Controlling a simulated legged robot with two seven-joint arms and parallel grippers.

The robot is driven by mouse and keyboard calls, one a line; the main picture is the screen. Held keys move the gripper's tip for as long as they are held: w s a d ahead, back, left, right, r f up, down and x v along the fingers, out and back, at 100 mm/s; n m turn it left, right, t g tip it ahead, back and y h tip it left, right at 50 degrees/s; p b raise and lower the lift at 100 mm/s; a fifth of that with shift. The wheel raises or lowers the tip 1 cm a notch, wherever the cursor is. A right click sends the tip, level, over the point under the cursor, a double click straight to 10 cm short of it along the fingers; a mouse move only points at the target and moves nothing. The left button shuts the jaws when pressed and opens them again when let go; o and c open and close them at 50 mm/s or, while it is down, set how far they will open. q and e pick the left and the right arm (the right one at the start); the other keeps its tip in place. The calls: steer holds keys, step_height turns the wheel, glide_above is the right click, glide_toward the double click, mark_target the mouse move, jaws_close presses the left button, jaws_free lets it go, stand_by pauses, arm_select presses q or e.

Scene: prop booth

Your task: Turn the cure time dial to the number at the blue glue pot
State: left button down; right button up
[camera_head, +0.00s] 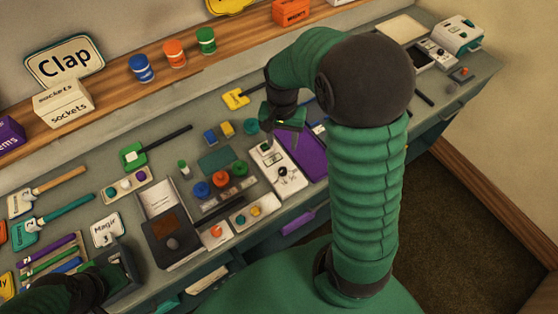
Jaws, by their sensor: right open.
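A white panel (295,183) with a small black knob (283,172) lies on the bench, just below my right gripper; it may be the cure time dial, but its markings are too small to read. My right gripper (283,138) is open and empty above the panel's far end, apart from the knob. A blue round pot (202,189) stands on the bench left of the panel, beside an orange pot (221,179) and a green pot (240,168). No number is legible at the blue pot. My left gripper (85,286) is dark at the lower left; its fingers are unclear.
A dark box with a round knob (172,242) stands at the front, left of the pots. Blue, orange and green jars (175,53) stand on the wooden shelf behind. Brushes and markers (58,212) crowd the left. A purple pad (306,150) lies right of the panel.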

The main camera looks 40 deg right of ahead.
glide_toward(286, 168)
steer(key=a, duration=0.3)
steer(key=d+f, duration=0.1)
steer(key=f, duration=0.2)
steer(key=d+f+p, duration=0.1)
steer(key=f, duration=0.1)
steer(key=d+f, duration=0.1)
steer(key=f, duration=0.2)
steer(key=shift+w+d+f, duration=0.1)
steer(key=shift+d+f, duration=0.1)
steer(key=shift+f, duration=0.15)
steer(key=shift+a+f, duration=0.2)
steer(key=shift+a+r, duration=0.1)
steer(key=shift+a, duration=0.25)
steer(key=shift+a+r, duration=0.25)
steer(key=shift+a, duration=0.45)
steer(key=shift+c, duration=0.3)
steer(key=shift+a, duration=0.15)
steer(key=shift+c, duration=2.3)
steer(key=shift+d, duration=0.35)
steer(key=shift+c, duration=1.4)
steer(key=shift+d+f, duration=0.15)
steer(key=shift+d, duration=0.3)
jaws_close()
steer(key=shift+a, duration=0.25)
arm_select(q)
steer(key=shift+a+r, duration=0.55)
steer(key=shift+a, duration=0.2)
